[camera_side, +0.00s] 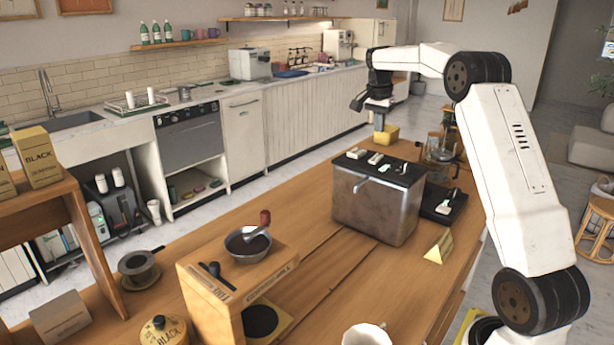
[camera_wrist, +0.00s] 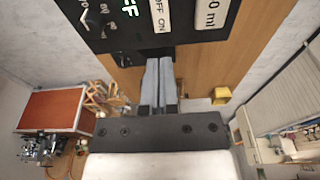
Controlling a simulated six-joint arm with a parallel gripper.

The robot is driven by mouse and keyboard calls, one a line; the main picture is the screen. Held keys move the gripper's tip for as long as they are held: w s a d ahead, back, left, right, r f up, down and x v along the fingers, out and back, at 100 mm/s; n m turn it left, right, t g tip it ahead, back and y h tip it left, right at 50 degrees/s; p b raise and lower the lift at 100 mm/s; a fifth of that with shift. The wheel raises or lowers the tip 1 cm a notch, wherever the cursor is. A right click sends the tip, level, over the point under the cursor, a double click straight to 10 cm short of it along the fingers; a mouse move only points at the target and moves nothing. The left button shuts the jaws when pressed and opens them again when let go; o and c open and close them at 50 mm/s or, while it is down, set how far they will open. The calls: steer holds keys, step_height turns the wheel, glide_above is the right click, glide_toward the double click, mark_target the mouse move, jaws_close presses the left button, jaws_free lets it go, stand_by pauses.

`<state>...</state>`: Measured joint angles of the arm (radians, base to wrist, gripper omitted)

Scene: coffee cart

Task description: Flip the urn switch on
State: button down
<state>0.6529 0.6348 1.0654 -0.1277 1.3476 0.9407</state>
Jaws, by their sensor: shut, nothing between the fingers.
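The urn appears to be the metal box (camera_side: 375,205) with a black top panel (camera_side: 385,165) carrying small light-coloured controls, on the wooden counter. In the wrist view, a black panel (camera_wrist: 110,38) at the top shows a white "OFF ON" label (camera_wrist: 158,15), green display characters and a white "0 ml" plate (camera_wrist: 208,14). I cannot make out the switch lever or its position. My gripper (camera_side: 379,126) points down at the far side of the urn, apart from its panel in the side view. In the wrist view its grey fingers (camera_wrist: 159,62) are together and empty, with tips near the panel's lower edge.
A yellow block (camera_side: 388,134) stands close to my gripper, beyond the urn. A glass carafe (camera_side: 440,152) and a black pad (camera_side: 438,205) are right of the urn. A gold wedge (camera_side: 439,248) and a wooden stand with a pan (camera_side: 248,243) are nearer. Bare counter lies left of the urn.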

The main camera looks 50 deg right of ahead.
mark_target(376, 158)
steer(key=f, duration=0.5)
steer(key=d+f, duration=0.1)
steer(key=f, duration=0.1)
steer(key=shift+f, duration=0.15)
steer(key=shift+d, duration=0.1)
steer(key=shift+d+f+y, duration=0.15)
steer(key=shift+f+y, duration=0.15)
steer(key=shift+y, duration=0.1)
steer(key=shift+a+f, duration=0.1)
steer(key=shift+a, duration=0.85)
